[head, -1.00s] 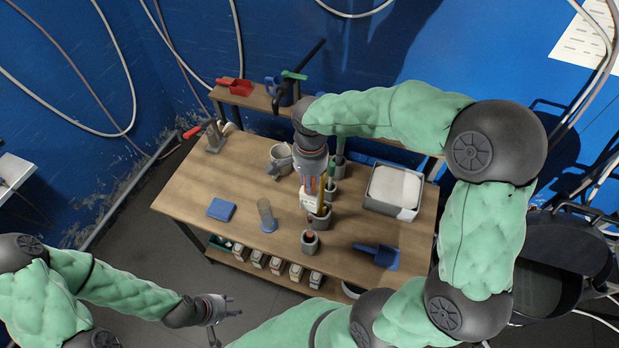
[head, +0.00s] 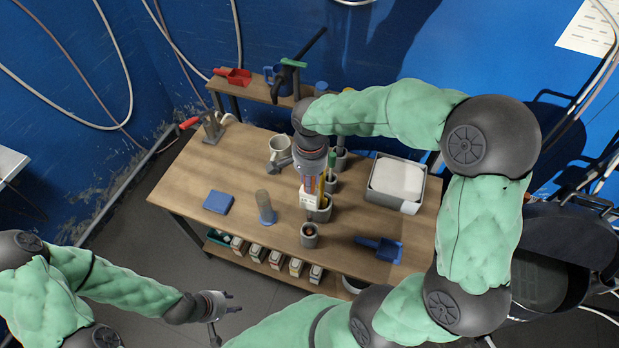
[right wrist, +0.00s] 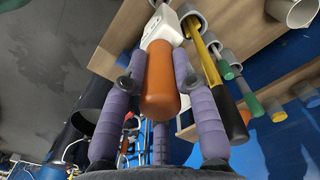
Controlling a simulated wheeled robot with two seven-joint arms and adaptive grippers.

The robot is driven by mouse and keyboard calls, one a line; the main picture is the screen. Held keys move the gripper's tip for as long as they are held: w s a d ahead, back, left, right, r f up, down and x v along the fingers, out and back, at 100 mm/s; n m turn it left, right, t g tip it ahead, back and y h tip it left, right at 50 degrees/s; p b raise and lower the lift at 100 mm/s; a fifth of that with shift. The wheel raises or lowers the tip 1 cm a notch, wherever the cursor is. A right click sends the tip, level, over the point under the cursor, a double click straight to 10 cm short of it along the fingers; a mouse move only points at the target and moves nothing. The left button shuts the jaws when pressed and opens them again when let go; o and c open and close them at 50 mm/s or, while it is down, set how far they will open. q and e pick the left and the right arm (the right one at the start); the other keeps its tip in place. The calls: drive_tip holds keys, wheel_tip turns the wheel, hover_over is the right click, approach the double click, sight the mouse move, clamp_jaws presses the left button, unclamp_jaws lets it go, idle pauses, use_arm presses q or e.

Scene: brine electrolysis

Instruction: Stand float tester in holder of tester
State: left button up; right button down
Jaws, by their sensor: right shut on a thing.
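The float tester, with a white boxy body (head: 309,200) and an orange handle (right wrist: 160,85), is in my right gripper (head: 313,182). That gripper's purple fingers are shut around the handle in the right wrist view. The tester is held over the table, handle up and white body below. A grey round cup (head: 309,237), apparently the holder of the tester, stands just in front of it in the head view. Something brownish shows inside the cup. The tester's lower end is hard to make out. My left gripper (head: 231,303) is open and empty, off the table's front left.
Grey cups with a yellow handle (right wrist: 205,60) and green-tipped handles stand close beside the tester. A clear cylinder (head: 264,206), blue block (head: 218,201), blue scoop (head: 380,248), white-filled tray (head: 408,207) and mug (head: 281,149) are on the table.

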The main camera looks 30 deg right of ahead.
drive_tip(key=shift+f+b, duration=2.5)
drive_tip(key=shift+f, duration=0.65)
drive_tip(key=c, duration=0.9)
unclamp_jaws()
wheel_tip(320, 180, up, 12)
drive_tip(key=shift+r, duration=0.1)
